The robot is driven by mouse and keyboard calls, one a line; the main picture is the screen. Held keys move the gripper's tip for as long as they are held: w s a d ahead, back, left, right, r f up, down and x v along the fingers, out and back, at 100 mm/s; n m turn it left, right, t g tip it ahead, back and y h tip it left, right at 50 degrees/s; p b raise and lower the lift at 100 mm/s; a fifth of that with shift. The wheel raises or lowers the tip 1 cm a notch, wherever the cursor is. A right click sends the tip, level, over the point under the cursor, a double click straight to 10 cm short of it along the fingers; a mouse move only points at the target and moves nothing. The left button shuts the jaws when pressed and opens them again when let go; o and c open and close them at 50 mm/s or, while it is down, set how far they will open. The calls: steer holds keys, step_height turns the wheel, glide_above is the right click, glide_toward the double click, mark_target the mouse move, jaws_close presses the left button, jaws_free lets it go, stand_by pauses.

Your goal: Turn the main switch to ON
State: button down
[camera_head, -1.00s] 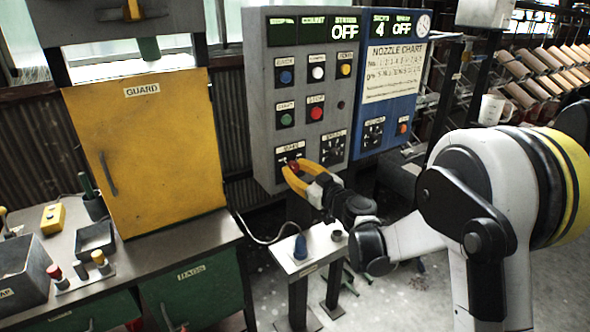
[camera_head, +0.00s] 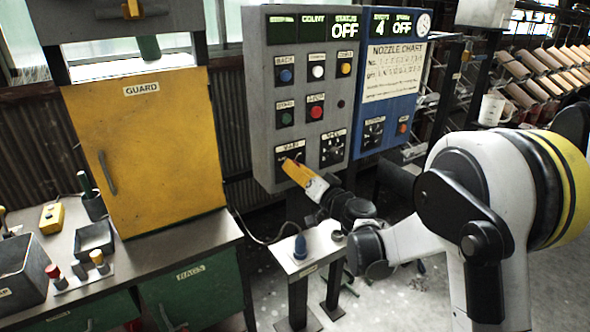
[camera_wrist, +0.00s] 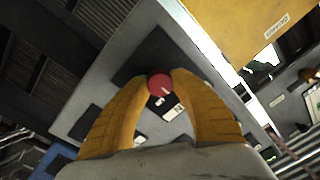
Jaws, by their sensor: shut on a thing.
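The main switch is a red round knob (camera_wrist: 160,84) with a pale mark, on a dark plate low on the grey control panel (camera_head: 262,110). In the wrist view my gripper (camera_wrist: 161,82) has its two yellow fingers shut on the knob, one on each side. In the head view my gripper (camera_head: 290,164) is at the lower left of the panel, over the plate labelled MAIN, and hides the knob. The status display (camera_head: 345,29) reads OFF. I cannot read the switch position.
Other buttons and a dial (camera_head: 333,148) sit close to the gripper on the panel. A blue panel (camera_head: 388,95) with a nozzle chart adjoins it on the right. A yellow guard door (camera_head: 150,150) stands left. A small stand (camera_head: 308,262) with a blue cone is below.

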steer(key=shift+m+t, duration=0.3)
steer(key=shift+m, duration=4.2)
steer(key=c, duration=1)
jaws_free()
steer(key=shift+c, duration=0.2)
steer(key=v, duration=1.2)
